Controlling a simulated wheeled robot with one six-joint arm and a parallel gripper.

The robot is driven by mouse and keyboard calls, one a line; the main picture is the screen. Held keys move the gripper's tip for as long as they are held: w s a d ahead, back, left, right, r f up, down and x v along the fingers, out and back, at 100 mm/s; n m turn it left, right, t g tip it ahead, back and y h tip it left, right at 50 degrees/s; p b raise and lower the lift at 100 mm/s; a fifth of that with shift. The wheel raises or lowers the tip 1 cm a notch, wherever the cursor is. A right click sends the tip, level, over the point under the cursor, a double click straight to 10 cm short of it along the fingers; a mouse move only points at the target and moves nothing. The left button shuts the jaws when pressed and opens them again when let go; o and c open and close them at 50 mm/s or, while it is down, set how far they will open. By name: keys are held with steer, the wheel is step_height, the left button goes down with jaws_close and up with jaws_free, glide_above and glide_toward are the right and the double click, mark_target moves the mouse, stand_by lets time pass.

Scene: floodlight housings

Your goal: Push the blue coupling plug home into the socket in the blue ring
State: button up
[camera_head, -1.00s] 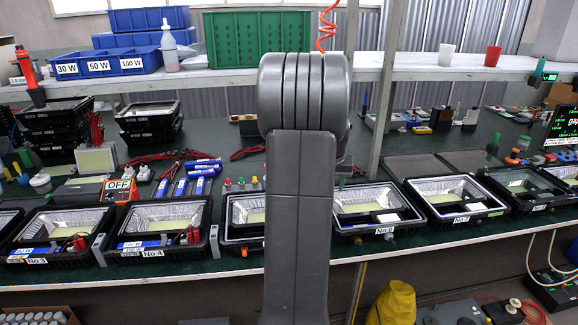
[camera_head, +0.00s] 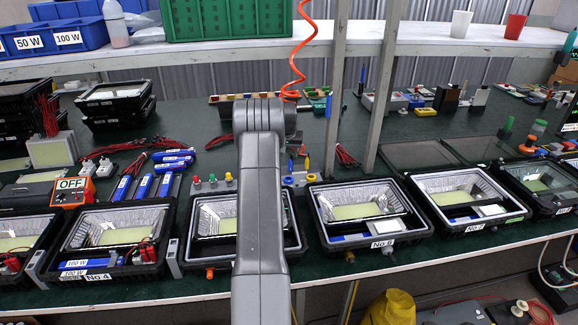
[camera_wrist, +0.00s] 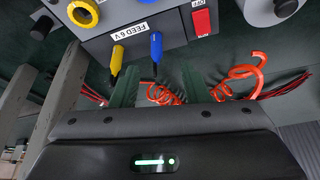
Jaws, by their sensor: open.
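In the wrist view the blue coupling plug (camera_wrist: 156,47) stands in the face of a grey feed box (camera_wrist: 160,28) marked FEED 6 V. Its dark tail points toward my gripper (camera_wrist: 160,72). My gripper is open, with one dark green finger on each side of the plug's tail and a gap to both. The blue ring is not clearly seen; the plug covers that spot, and I cannot tell how deep the plug sits. A yellow plug (camera_wrist: 118,57) is beside it on the left. In the head view my arm hides the gripper.
A red switch (camera_wrist: 201,20) and a yellow ring socket (camera_wrist: 83,12) are on the box near the plugs. Orange coiled cord (camera_wrist: 240,80) lies behind the fingers. Floodlight housings (camera_head: 367,212) line the bench front. A grey post (camera_head: 390,85) stands right of my arm.

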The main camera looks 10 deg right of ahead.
mark_target(290, 162)
steer(key=x, duration=0.3)
steer(key=shift+w+d+f, duration=0.1)
steer(key=shift+f, duration=0.15)
steer(key=shift+d+p+x, duration=0.1)
steer(key=shift+p+x, duration=0.5)
steer(key=shift+x, duration=0.7)
steer(key=shift+d+p+x, duration=0.15)
steer(key=shift+p+x, duration=0.4)
steer(key=shift+x, duration=0.8)
jaws_close()
